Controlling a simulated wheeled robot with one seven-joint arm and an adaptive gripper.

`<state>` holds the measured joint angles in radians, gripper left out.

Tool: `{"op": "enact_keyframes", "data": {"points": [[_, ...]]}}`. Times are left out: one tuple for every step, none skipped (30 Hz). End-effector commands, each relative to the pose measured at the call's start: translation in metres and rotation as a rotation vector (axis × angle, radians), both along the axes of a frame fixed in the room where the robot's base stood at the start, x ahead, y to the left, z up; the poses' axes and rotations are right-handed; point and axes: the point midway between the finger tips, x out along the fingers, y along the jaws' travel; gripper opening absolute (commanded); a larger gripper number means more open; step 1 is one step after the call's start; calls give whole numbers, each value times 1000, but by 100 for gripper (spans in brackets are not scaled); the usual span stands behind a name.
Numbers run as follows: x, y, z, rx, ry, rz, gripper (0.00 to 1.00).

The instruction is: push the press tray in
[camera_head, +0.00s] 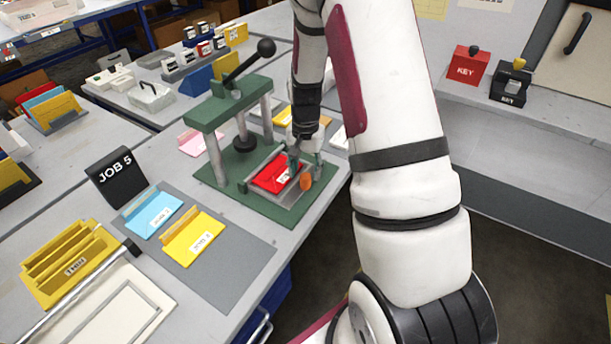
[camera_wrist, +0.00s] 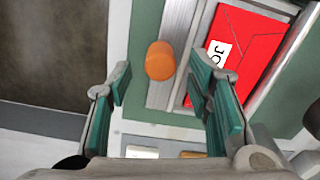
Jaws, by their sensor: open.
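The green press (camera_head: 231,113) stands on the bench with its black-knobbed lever raised. Its grey metal press tray (camera_head: 290,194) sticks out at the front right over the green base and carries a red card (camera_head: 266,174) with a white label. The tray has an orange knob (camera_head: 306,182) at its front. In the wrist view the knob (camera_wrist: 160,60) shows just ahead of and between my fingertips, with the red card (camera_wrist: 248,48) to the right. My gripper (camera_head: 304,163) is open and empty above the tray's front. Contact with the knob cannot be told.
A grey mat with a blue folder (camera_head: 152,212) and a yellow folder (camera_head: 194,238) lies left of the press, near a black JOB 5 sign (camera_head: 117,177). The bench's front edge is close to the press base.

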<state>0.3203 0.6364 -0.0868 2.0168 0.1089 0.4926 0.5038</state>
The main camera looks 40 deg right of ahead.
Motion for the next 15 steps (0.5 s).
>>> {"op": "enact_keyframes", "data": {"points": [[-1, 0, -8, 1, 3, 0, 46], [-1, 0, -12, 1, 3, 0, 46], [0, 0, -16, 1, 2, 0, 46], [0, 0, -19, 1, 2, 1, 46], [0, 1, -21, 1, 2, 1, 46], [0, 1, -24, 1, 2, 1, 46], [0, 1, -26, 1, 1, 1, 46], [0, 0, -27, 1, 1, 1, 46], [0, 1, -28, 0, 0, 1, 46], [0, 0, -28, 0, 0, 1, 46], [0, 0, -29, 1, -1, 1, 46], [0, 0, -29, 1, -1, 1, 46], [0, 0, -29, 1, -1, 1, 46], [0, 0, -29, 1, -1, 1, 46], [0, 0, -29, 1, -1, 1, 46]]}}
